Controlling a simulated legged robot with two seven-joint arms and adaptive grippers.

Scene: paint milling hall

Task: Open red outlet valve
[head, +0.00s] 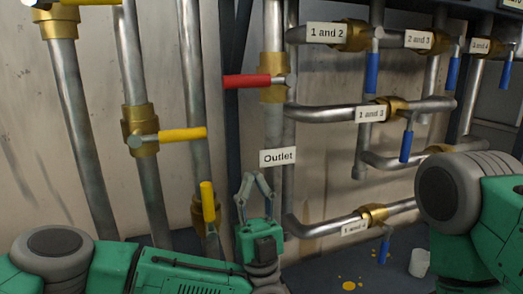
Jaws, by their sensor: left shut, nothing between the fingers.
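The red valve handle (247,81) sticks out level to the left from its brass valve body (273,80) on a vertical steel pipe. A white label reading "Outlet" (278,157) sits on the same pipe below it. My left gripper (255,176) points up just below the label, under the red handle and apart from it. Its fingers come together at the tips and hold nothing. My right arm shows at the right edge, but its gripper is out of the picture.
Yellow-handled valves (182,134) stand on pipes to the left; one yellow handle (208,201) is upright close to my left gripper. Blue-handled valves (372,73) with numbered labels fill the right. A white cup (419,262) stands on the floor near yellow spots (349,285).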

